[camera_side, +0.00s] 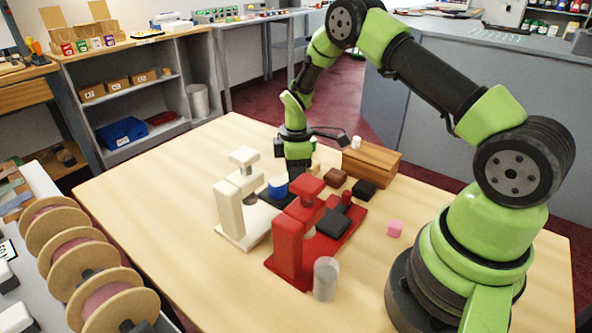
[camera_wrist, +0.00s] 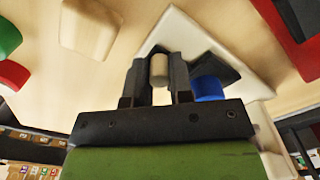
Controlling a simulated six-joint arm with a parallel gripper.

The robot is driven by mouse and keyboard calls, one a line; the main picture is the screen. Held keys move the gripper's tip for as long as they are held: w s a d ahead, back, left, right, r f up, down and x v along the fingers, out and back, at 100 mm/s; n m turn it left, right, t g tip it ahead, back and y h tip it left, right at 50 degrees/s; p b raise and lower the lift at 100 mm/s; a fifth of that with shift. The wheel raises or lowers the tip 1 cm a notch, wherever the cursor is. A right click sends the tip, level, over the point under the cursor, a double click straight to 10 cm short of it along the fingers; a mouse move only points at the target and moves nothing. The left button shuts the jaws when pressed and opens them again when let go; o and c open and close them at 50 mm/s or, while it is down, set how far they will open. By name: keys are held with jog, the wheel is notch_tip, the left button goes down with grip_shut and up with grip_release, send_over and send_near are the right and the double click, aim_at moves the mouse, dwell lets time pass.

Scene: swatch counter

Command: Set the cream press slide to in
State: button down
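The cream press (camera_side: 232,213) stands upright on the table, left of the red press. Its pale base plate (camera_wrist: 178,32) shows in the wrist view, with a dark pad (camera_wrist: 218,68) on it and a blue cylinder (camera_wrist: 209,88) at the pad. The blue cylinder also shows in the side view (camera_side: 278,187). My gripper (camera_wrist: 160,82) points down at the base's far end. Its fingers lie against both sides of a small cream knob (camera_wrist: 159,67), seemingly the slide's handle. In the side view my gripper (camera_side: 296,172) hides the knob.
The red press (camera_side: 289,245) with a black block (camera_side: 333,222) and red knob (camera_side: 347,197) stands close on the right. Brown blocks (camera_side: 335,178) and a wooden box (camera_side: 371,162) lie behind. The table's left is clear.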

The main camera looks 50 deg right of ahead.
jog(key=shift+a, duration=2.15)
jog(key=c, duration=1.3)
grip_release()
notch_tip(320, 180, up, 10)
